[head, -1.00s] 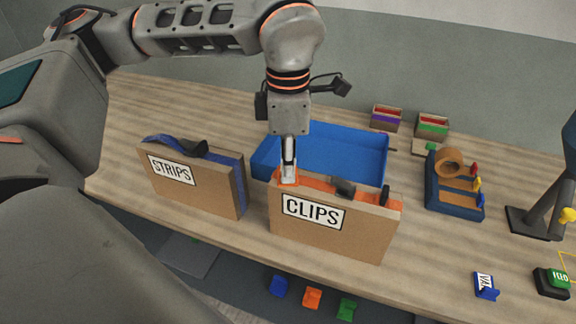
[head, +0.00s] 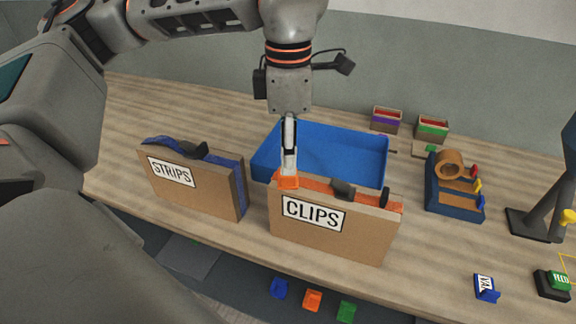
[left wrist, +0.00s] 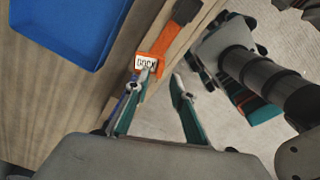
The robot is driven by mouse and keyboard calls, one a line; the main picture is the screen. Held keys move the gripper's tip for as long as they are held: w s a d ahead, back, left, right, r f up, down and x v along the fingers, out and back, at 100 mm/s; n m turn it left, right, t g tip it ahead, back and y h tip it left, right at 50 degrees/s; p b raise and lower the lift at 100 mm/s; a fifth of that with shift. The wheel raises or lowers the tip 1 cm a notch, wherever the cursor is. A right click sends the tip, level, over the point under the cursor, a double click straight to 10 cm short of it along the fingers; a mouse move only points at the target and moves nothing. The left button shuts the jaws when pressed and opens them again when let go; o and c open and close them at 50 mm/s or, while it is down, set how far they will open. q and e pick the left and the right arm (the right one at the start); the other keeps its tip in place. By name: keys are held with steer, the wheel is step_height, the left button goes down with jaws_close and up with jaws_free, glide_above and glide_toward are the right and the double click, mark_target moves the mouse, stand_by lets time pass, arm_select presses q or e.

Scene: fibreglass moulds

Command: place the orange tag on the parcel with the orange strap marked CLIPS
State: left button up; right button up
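The CLIPS parcel (head: 330,230) is an upright brown box with an orange strap (head: 318,185) and black buckle along its top. The orange tag (head: 287,181) sits on the top edge at the parcel's left end. In the left wrist view the tag (left wrist: 147,62) shows a white label reading DOCK, by the strap's end (left wrist: 170,42). My left gripper (head: 289,168) points down just above the tag. In the left wrist view its fingers (left wrist: 163,75) are apart with nothing held between them; one fingertip overlaps the tag's edge, contact unclear. My right gripper is not in view.
The STRIPS parcel (head: 190,180) with a blue strap stands to the left. A blue bin (head: 345,155) is behind. A blue holder with a tape roll (head: 450,165) and a blue tag (head: 486,287) are to the right. Blue, orange (head: 312,300) and green items lie below the table's front edge.

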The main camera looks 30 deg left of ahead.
arm_select(q)
step_height(320, 180, up, 8)
stand_by(0.8)
